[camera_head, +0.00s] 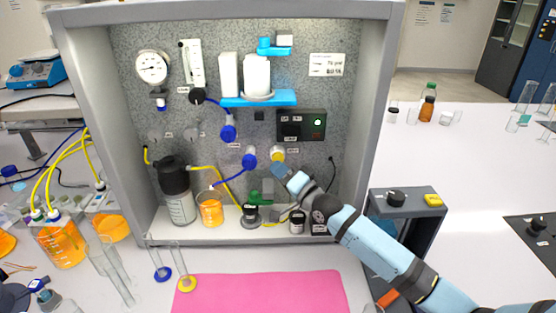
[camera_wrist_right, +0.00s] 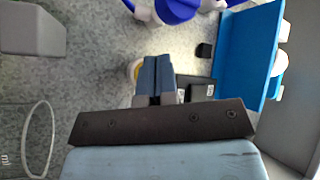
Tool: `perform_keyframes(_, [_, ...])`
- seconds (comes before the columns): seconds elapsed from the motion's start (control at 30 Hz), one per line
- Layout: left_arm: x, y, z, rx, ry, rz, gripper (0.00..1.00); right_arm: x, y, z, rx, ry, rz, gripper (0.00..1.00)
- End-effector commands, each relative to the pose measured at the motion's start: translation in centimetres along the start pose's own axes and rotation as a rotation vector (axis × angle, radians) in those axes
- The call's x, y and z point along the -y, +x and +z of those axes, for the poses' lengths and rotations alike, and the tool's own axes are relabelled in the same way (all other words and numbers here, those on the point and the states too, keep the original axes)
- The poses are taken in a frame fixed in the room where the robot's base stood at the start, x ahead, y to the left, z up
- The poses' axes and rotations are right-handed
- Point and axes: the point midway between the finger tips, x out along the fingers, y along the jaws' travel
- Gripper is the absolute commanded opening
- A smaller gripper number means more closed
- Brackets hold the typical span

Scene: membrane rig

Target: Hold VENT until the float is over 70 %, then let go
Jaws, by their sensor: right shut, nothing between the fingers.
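A yellow-capped knob (camera_head: 278,154) sits on the grey back panel of the rig, with a small label beside it too small to read; I take it to be VENT. My right gripper (camera_head: 280,170) is shut and empty, its tips just below and against or very near this knob. In the right wrist view the closed fingers (camera_wrist_right: 158,75) partly cover a yellow-and-white round part (camera_wrist_right: 134,70); I cannot tell whether they press it. A white upright flow gauge (camera_head: 191,63) is at the upper left of the panel; its float is too small to read. My left gripper is not in view.
A blue shelf (camera_head: 240,101) with white vessels is above the knob. Blue valves (camera_head: 249,160) and a dark box with a green light (camera_head: 302,125) are close by. Bottles and an orange beaker (camera_head: 210,210) stand on the rig floor. A pink mat (camera_head: 265,293) lies clear in front.

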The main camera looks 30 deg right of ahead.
Motion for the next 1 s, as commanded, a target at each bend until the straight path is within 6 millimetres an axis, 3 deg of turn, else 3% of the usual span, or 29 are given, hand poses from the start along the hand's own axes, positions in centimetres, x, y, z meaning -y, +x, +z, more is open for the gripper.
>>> perform_keyframes(1.0, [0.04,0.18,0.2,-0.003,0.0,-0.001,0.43,-0.63,0.84,-0.6,0.0,-0.001,0.0,0.0])
